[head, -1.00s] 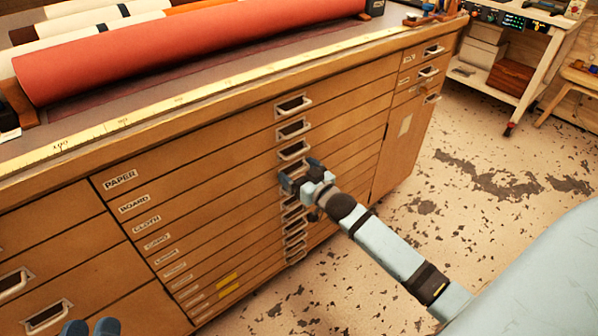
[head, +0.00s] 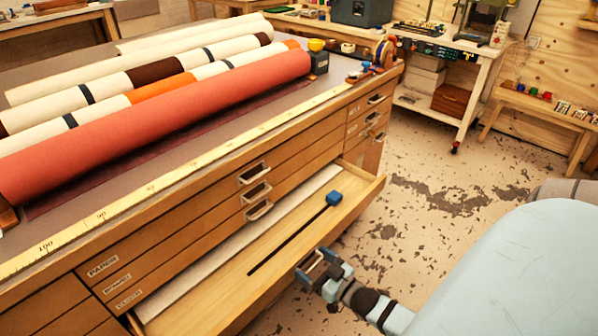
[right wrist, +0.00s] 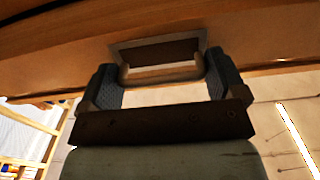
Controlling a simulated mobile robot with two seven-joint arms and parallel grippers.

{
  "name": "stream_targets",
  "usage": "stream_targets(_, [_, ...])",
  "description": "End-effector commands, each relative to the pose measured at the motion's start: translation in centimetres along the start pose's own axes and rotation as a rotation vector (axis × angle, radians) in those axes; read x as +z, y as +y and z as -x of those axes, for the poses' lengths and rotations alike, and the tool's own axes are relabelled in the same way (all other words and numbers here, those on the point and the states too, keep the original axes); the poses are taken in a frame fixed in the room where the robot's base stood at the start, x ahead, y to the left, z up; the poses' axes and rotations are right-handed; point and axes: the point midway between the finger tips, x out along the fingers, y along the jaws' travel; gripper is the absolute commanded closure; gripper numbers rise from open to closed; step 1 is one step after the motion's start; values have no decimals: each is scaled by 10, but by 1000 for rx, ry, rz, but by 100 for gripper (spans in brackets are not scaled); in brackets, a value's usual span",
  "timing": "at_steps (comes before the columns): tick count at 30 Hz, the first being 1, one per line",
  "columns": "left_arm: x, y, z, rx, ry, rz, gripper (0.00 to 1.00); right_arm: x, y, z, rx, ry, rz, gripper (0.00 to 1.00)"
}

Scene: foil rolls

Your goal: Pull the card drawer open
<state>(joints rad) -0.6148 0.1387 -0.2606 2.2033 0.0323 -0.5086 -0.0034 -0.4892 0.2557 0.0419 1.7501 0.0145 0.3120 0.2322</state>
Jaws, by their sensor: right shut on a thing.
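The wooden flat-file cabinet (head: 213,196) has one drawer (head: 265,290) pulled well out, below the drawers labelled paper, board and cloth. Its own label is not visible now. Inside it are a pale sheet or lining and a long black strip (head: 290,241) with a blue block (head: 334,199) at its far end. My right gripper (head: 311,266) is at the front of this drawer, shut on its metal handle (right wrist: 163,72). In the right wrist view the two dark fingers (right wrist: 163,85) sit on either side of the handle. My left gripper is out of view.
Large rolls, including a red one (head: 160,118), lie on the cabinet top behind a yellow ruler edge (head: 150,187). The three drawers above are shut. Speckled floor (head: 440,165) is open to the right, with a white cart (head: 470,88) farther back.

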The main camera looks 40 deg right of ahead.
Motion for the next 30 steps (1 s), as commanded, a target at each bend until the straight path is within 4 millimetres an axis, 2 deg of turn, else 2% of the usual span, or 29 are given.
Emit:
stream_targets(6, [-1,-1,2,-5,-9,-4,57,-2,5,13,5,2,4,53])
stream_targets(16, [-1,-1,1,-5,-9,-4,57,-1,5,14,5,4,5,53])
stream_targets(17, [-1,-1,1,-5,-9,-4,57,-1,5,14,5,4,5,3])
stream_targets(18, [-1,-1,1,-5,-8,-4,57,-1,5,14,5,4,5,0])
stream_targets(25, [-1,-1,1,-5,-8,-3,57,-1,3,16,4,2,3,0])
stream_targets(30, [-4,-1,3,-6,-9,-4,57,-1,2,35,3,-1,2,0])
